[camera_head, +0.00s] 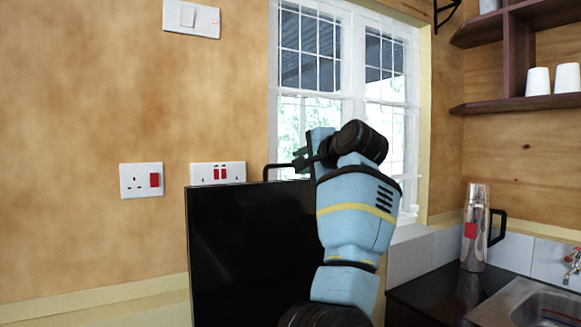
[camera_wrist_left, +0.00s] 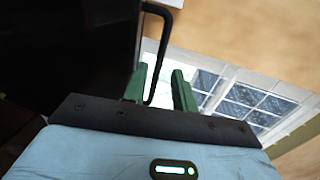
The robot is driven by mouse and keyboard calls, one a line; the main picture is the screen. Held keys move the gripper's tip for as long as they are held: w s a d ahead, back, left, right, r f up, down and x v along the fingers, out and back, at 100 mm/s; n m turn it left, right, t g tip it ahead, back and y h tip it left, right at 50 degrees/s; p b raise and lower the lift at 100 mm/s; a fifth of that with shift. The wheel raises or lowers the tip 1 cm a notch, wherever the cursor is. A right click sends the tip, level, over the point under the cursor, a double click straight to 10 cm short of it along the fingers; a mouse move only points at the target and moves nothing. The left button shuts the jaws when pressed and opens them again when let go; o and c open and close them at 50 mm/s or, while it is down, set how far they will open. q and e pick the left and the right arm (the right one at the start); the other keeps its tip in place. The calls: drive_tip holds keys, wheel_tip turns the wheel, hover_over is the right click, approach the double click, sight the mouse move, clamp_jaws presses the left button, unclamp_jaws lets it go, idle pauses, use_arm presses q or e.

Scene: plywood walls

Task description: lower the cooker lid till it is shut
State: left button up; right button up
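The cooker lid (camera_head: 240,255) is a flat black panel standing upright in front of the wall. A black bar handle (camera_head: 283,167) sticks up from its top edge. In the left wrist view the lid (camera_wrist_left: 70,50) fills the upper left, and the handle (camera_wrist_left: 164,50) runs down between the green fingertips. My left gripper (camera_wrist_left: 158,85) is open, with its fingers on either side of the bar and a gap beside it. In the head view my left gripper (camera_head: 310,155) is partly hidden by its wrist. The cooker's body is out of view. My right gripper is not seen.
A steel flask (camera_head: 475,225) stands on the dark counter (camera_head: 440,290) at right, beside a sink (camera_head: 535,300). A window (camera_head: 345,70) is behind my arm. Wall sockets (camera_head: 141,180) are left of the lid. A shelf (camera_head: 520,104) with white cups is upper right.

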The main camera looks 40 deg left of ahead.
sight(288, 165)
use_arm(q)
drive_tip(key=p+x, duration=0.1)
drive_tip(key=x, duration=0.5)
drive_tip(key=shift+a+r, duration=0.1)
drive_tip(key=shift+a, duration=0.3)
drive_tip(key=shift+w+a+f, duration=0.2)
drive_tip(key=shift+w+a, duration=0.05)
drive_tip(key=shift+a, duration=0.1)
clamp_jaws()
